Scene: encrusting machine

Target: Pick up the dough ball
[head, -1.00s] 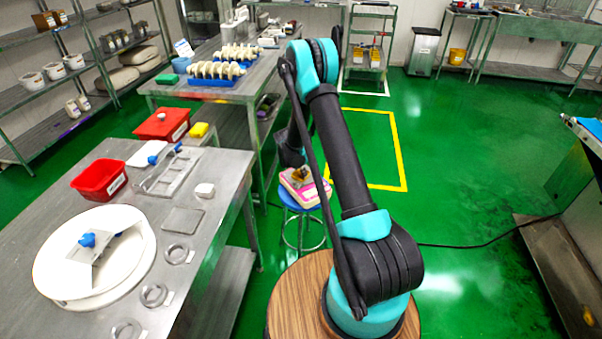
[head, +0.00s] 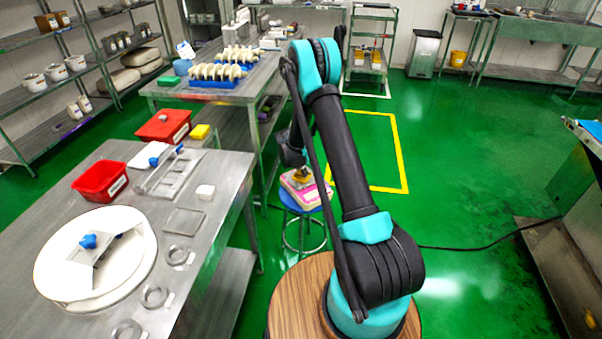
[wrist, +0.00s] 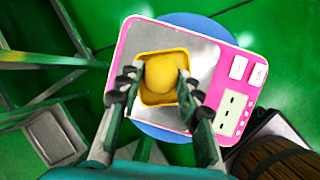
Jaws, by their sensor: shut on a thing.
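The dough ball (wrist: 161,74) is round and yellow and shows in the middle of the wrist view, between the fingertips of my gripper (wrist: 157,86). My gripper is shut on it, with one finger on each side. Below it in that view is a small yellow square tray (wrist: 165,99), on the silver plate of a pink scale (wrist: 228,80). I cannot tell how far the ball is above the tray. In the head view the scale (head: 308,196) stands on a blue stool (head: 290,203), with my gripper just over it; the ball is not clear there.
A steel table (head: 232,190) stands on the left with red bins (head: 101,181), a white round disc (head: 60,262) and metal rings. Another table (head: 215,97) behind holds blue racks. A yellow-outlined floor area (head: 402,165) to the right of the stool is clear.

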